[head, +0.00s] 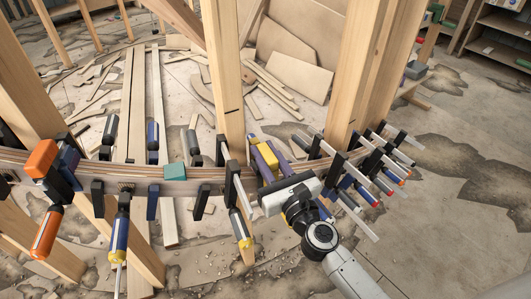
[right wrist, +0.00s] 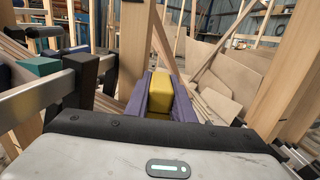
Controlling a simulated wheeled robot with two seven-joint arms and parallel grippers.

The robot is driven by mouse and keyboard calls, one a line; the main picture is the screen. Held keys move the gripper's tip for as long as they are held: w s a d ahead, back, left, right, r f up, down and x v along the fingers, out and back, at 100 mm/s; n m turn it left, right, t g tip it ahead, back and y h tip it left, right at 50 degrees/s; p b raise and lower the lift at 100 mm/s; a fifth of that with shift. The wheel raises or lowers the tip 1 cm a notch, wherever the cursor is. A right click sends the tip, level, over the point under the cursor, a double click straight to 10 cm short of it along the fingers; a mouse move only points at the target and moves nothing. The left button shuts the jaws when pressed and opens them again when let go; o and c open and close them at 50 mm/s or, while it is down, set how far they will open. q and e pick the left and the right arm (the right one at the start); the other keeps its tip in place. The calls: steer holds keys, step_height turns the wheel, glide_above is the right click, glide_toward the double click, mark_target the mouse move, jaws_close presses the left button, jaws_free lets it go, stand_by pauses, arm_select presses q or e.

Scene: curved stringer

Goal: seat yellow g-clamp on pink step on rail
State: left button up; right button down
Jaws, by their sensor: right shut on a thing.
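My right gripper (head: 263,157) reaches in from the lower right over the rail (head: 140,185). Its purple fingers are shut on a yellow piece, which I take to be the yellow g-clamp (head: 268,152). In the right wrist view the yellow g-clamp (right wrist: 161,88) is a yellow block between the purple fingers; its lower part is hidden by my gripper body. It is close to the rail, but I cannot tell whether it touches. I cannot make out a pink step; the gripper and clamps cover part of the rail. My left gripper is not in view.
Several clamps with dark, blue and orange handles (head: 45,233) sit along the rail, with a dense cluster (head: 370,165) right of my gripper. A teal block (head: 174,171) lies on the rail. Wooden posts (head: 222,70) rise behind. Boards and debris cover the floor.

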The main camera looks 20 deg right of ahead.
steer(key=shift+f+b, duration=0.9)
steer(key=shift+f, duration=0.05)
steer(key=shift+f, duration=0.15)
steer(key=shift+f+b, duration=0.45)
steer(key=shift+b, duration=0.1)
